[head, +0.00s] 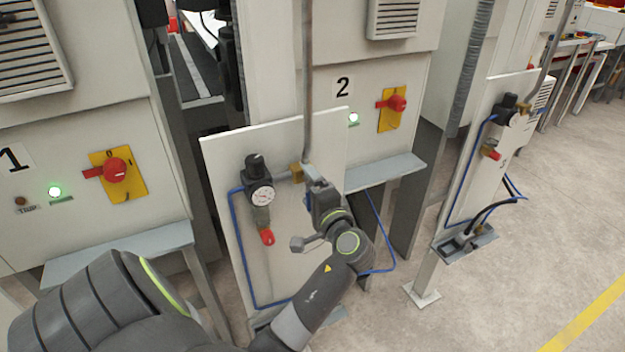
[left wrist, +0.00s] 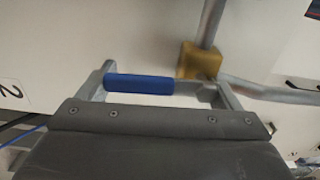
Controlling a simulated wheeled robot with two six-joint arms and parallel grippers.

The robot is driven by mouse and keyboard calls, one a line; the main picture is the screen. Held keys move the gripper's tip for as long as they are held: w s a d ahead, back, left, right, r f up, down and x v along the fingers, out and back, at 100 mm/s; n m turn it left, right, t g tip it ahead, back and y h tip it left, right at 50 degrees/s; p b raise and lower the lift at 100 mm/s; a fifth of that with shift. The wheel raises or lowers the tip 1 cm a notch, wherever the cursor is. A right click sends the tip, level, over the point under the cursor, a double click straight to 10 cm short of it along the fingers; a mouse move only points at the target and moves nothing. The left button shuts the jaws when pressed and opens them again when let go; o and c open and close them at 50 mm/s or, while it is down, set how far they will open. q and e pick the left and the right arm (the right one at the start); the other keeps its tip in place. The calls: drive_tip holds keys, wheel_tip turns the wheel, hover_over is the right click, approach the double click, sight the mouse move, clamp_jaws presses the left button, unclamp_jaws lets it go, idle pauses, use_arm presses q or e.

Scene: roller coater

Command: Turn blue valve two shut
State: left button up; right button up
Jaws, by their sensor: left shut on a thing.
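My left gripper (head: 311,178) is at the valve on the white panel (head: 225,150) below the number 2 sign (head: 342,86). In the left wrist view its two fingers (left wrist: 160,88) stand at either end of the blue valve handle (left wrist: 140,84), and the gripper is shut on it. The handle lies level across that picture, beside the brass valve body (left wrist: 200,62). In the head view the brass body (head: 296,173) shows just left of the gripper, while the handle is mostly hidden behind the gripper. My right gripper is not in view.
A pressure gauge (head: 262,194) with a black knob and a red-tipped fitting (head: 267,237) sits left of the valve. A grey vertical pipe (head: 308,80) rises above it. A blue hose (head: 240,250) loops down the panel. A grey ledge (head: 385,172) juts out at right.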

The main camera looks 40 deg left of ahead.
use_arm(q)
drive_tip(key=shift+a+r+m, duration=0.1)
drive_tip(key=shift+m, duration=0.3)
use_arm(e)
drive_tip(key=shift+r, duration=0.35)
use_arm(q)
drive_tip(key=o, duration=1.1)
drive_tip(key=shift+o, duration=0.5)
drive_tip(key=shift+a, duration=0.1)
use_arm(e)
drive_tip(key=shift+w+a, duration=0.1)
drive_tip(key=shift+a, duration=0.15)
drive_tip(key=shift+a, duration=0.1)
